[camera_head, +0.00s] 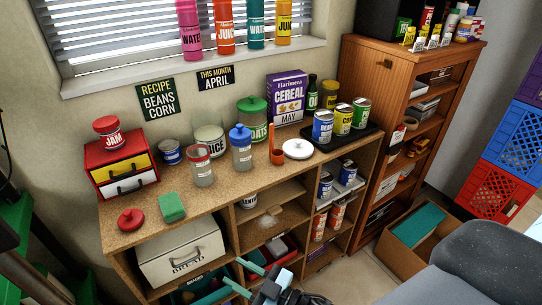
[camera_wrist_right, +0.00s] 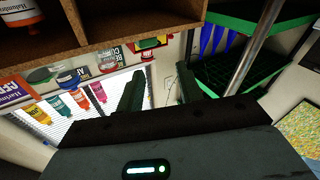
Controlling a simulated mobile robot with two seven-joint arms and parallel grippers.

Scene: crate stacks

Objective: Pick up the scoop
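The scoop (camera_head: 276,152) looks orange-red, with a thin handle standing up. It is on top of the wooden shelf unit (camera_head: 205,208), just left of a white lid (camera_head: 298,149). My right gripper (camera_head: 238,276) is low in front of the shelf unit, well below and apart from the scoop. Its two teal-looking fingers are spread with nothing between them. The right wrist view also shows its fingers (camera_wrist_right: 158,88) apart and empty; I cannot make out the scoop there. My left gripper is not in view.
A blue-capped jar (camera_head: 241,150) stands left of the scoop, and a green-lidded oats jar (camera_head: 253,120) and cereal box (camera_head: 287,97) behind. Cans stand on a black tray (camera_head: 345,142) to the right. A cardboard box (camera_head: 408,262) is on the floor. The wrist view shows a shelf edge (camera_wrist_right: 100,45) nearby.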

